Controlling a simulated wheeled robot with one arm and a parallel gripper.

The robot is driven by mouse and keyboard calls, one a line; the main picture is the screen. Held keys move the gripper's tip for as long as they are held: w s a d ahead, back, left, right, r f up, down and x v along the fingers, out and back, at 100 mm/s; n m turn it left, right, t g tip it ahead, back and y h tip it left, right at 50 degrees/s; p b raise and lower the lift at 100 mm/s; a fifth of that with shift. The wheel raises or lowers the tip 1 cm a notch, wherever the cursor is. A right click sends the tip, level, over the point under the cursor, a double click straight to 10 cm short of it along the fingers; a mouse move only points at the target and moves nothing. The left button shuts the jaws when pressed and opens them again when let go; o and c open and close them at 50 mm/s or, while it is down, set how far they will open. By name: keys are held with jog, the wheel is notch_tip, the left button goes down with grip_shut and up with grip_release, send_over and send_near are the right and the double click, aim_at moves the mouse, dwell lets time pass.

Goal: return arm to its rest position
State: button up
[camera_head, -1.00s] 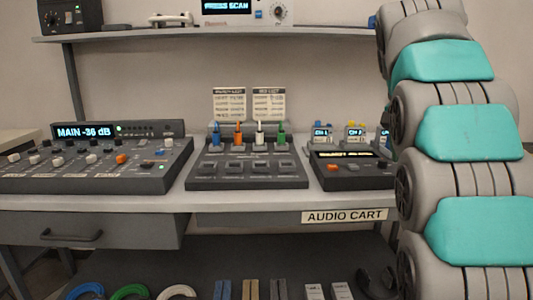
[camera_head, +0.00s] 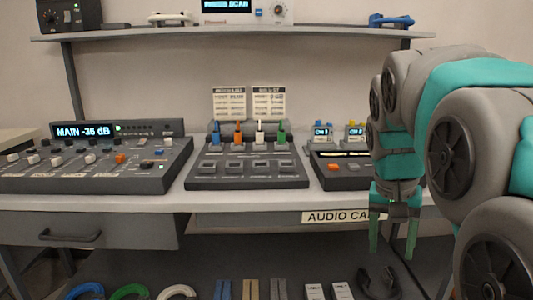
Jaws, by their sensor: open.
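My arm (camera_head: 470,120), grey with teal panels, is folded along the right side of the view. My gripper (camera_head: 393,238) hangs down at its end, with two green fingers spread apart and nothing between them. It is in front of the cart's front edge, beside the AUDIO CART label (camera_head: 335,217), and covers the label's right end. The arm hides part of the small dark device (camera_head: 338,168) at the right of the cart top.
The cart top (camera_head: 240,202) holds a mixer (camera_head: 95,165) reading MAIN -36 dB and a dock (camera_head: 245,172) with several coloured plugs. An upper shelf (camera_head: 180,35) carries devices. Cable coils (camera_head: 130,291) and other items lie below. A drawer (camera_head: 90,230) is closed.

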jog(key=s+a+f+n+g+y, duration=0.1)
jog(key=s+a+f, duration=0.3)
jog(key=s+f, duration=0.5)
jog(key=s+a+f+n+g, duration=0.1)
jog(key=s+a+f+n, duration=0.3)
jog(key=s+f, duration=0.4)
jog(key=s, duration=0.5)
jog(key=shift+s+f+g+y, duration=0.3)
jog(key=shift+f+y, duration=0.05)
jog(key=shift+y, duration=0.05)
